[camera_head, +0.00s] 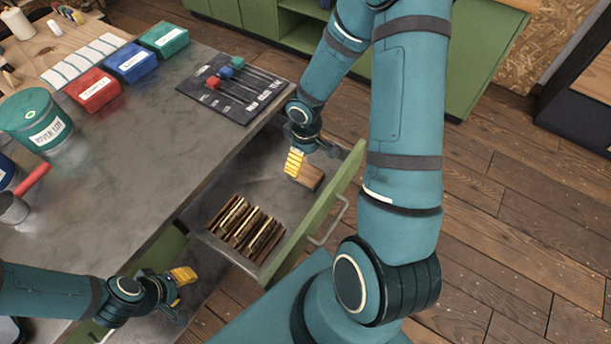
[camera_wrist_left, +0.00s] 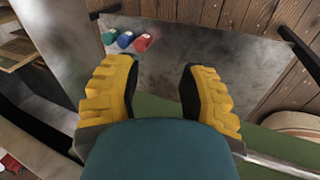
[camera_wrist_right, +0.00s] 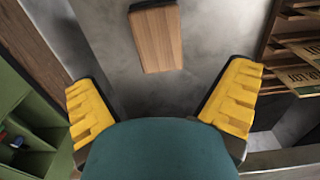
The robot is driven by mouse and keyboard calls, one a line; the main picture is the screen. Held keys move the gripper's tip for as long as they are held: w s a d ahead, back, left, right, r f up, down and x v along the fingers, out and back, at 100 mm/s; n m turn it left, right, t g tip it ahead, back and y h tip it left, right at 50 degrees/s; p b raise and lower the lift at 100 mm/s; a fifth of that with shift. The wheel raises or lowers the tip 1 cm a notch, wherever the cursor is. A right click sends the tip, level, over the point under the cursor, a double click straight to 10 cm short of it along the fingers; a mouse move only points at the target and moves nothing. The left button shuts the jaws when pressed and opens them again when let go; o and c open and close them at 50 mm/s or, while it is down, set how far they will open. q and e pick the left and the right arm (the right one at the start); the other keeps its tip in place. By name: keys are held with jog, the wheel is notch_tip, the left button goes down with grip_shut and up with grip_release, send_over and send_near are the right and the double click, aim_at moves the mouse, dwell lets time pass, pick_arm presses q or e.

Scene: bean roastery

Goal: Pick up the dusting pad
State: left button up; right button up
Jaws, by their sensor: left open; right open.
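The dusting pad appears to be a wood-topped block with a dark edge (camera_wrist_right: 156,38), lying flat in the open drawer (camera_head: 348,180). In the head view this block (camera_head: 311,177) lies at the drawer's far end, just beside my right gripper (camera_head: 295,163). My right gripper (camera_wrist_right: 165,100) is open and empty in the right wrist view, with the block ahead of its fingertips and not between them. My left gripper (camera_head: 183,276) is open and empty beside the bench front, and its spread fingers show in the left wrist view (camera_wrist_left: 161,90).
A stack of dark slatted pieces (camera_head: 245,228) stands in the drawer's near part. The bench (camera_head: 130,165) holds a slider board (camera_head: 240,88), red (camera_head: 93,90), blue (camera_head: 131,63) and green (camera_head: 164,40) boxes, and a green tin (camera_head: 36,119). Bare drawer floor surrounds the block.

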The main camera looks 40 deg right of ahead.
aim_at(305, 171)
jog(key=f+b, duration=0.1)
jog(key=f, duration=0.3)
jog(key=f+b, duration=0.1)
jog(key=f, duration=0.2)
jog(key=shift+w+f, duration=0.2)
jog(key=shift+f, duration=0.2)
jog(key=c, duration=1.3)
notch_tip(305, 171, up, 9)
jog(key=p, duration=0.3)
jog(key=shift+f, duration=0.1)
jog(key=shift+r, duration=0.65)
